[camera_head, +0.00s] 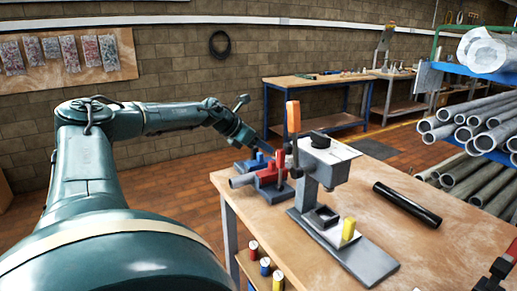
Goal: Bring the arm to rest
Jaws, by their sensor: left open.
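My left arm reaches in from the left and stretches out toward the far left corner of the wooden workbench (400,225). My left gripper (266,150) is at its end, small and partly hidden behind the tools on the bench. It is open, and I see nothing held in it. My right gripper does not show clearly anywhere.
A grey press (327,165) with an orange handle (293,116) stands near the gripper. A yellow cylinder (348,229) is on its base. A black tube (407,204) lies to the right. A dark object (500,268) is cut off at lower right. Pipes (480,125) fill a rack.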

